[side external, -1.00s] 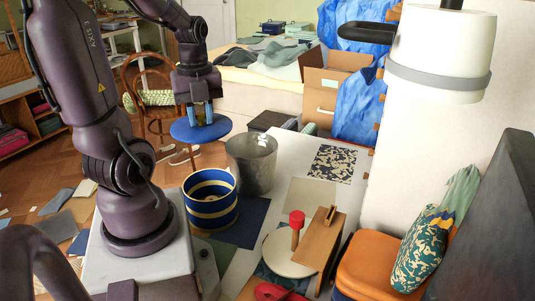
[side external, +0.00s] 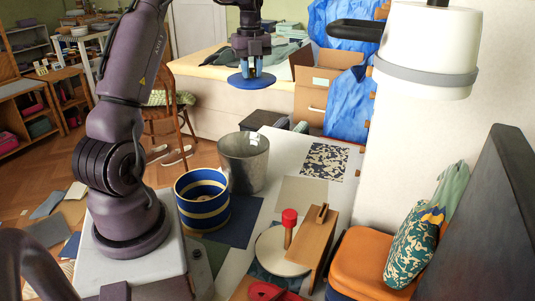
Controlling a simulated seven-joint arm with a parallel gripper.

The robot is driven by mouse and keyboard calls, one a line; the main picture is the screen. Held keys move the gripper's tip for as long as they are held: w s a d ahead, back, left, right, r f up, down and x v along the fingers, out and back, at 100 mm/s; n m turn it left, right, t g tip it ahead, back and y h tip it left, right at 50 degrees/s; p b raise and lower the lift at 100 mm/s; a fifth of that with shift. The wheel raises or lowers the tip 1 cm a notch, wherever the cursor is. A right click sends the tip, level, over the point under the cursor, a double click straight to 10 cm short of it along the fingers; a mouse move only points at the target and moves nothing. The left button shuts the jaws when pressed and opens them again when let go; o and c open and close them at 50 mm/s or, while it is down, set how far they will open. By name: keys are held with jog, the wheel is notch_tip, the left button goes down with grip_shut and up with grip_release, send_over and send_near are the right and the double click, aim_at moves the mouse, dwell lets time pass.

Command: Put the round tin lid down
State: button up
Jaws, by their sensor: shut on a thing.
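My gripper (side external: 253,70) is shut on the blue round tin lid (side external: 238,82) and holds it in the air, roughly level. The lid shows against the bed, above the metal bucket in the picture. A blue tin with cream bands (side external: 203,208) stands upright beside my base, with its top open. The gripper and lid are well apart from the tin. What part of the lid the fingers grip is too small to tell.
A grey metal bucket (side external: 244,165) stands behind the tin. The white table (side external: 276,175) carries a patterned cloth (side external: 324,160), a beige mat (side external: 301,193), a dark blue mat (side external: 238,226), a round board (side external: 275,258), a red-topped peg (side external: 289,220) and a wooden block (side external: 312,245).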

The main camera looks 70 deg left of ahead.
jog(key=w+a+f, duration=0.3)
jog(key=w+a, duration=0.2)
jog(key=w, duration=0.1)
notch_tip(320, 180, down, 24)
jog(key=shift+w+f, duration=0.15)
jog(key=shift+f, duration=0.05)
dwell(0.4)
jog(key=shift+f, duration=0.1)
jog(key=o, duration=0.9)
jog(key=shift+f, duration=0.1)
